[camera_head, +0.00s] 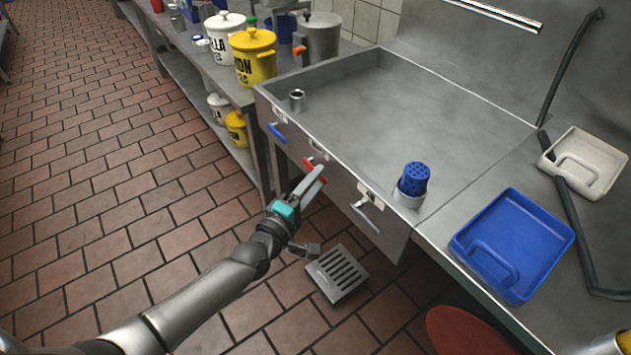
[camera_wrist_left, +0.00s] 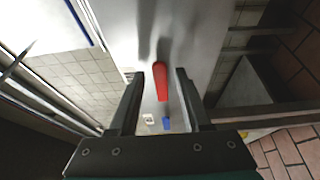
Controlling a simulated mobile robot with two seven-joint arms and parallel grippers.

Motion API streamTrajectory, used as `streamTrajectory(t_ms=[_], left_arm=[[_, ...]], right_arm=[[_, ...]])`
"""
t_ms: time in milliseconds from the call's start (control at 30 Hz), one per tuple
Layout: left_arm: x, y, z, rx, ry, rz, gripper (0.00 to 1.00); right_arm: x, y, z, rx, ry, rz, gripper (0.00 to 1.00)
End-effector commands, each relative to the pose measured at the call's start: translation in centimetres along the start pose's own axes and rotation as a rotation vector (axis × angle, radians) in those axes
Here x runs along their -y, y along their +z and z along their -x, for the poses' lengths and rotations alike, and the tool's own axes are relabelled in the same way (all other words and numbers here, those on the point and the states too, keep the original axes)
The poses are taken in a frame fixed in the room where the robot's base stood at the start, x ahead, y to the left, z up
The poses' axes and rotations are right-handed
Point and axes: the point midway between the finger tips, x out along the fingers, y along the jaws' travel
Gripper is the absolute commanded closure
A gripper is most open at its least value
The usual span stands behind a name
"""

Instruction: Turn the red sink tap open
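The red sink tap handle (camera_head: 309,162) sits on the front panel of the steel sink (camera_head: 400,100). In the head view my left gripper (camera_head: 317,172) is at it, and its fingers hide part of the handle. In the left wrist view the red handle (camera_wrist_left: 160,82) stands between the two fingers (camera_wrist_left: 159,78), with a visible gap on each side. The left gripper is open. My right gripper is not in view.
A blue tap handle (camera_head: 277,132) is further left on the same panel. A metal handle (camera_head: 368,216) is to the right. A blue tray (camera_head: 545,235) and a white tray (camera_head: 610,160) lie on the right counter. A floor drain (camera_head: 338,272) is below.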

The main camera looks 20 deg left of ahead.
Motion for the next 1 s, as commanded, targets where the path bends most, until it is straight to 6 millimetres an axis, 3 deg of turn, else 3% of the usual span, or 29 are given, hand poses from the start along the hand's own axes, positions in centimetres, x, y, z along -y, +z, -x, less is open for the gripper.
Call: streamTrajectory(t_ms=[67,400,1000], left_arm=[[0.00,0.01,0.00,0.000,0.000,0.000,0.62],[0.00,0.02,0.00,0.000,0.000,0.000,1.00],[-0.01,0.04,-0.02,0.000,0.001,0.001,1.00]], right_arm=[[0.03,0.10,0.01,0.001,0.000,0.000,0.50],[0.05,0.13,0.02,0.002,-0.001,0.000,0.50],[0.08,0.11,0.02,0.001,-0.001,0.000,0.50]])
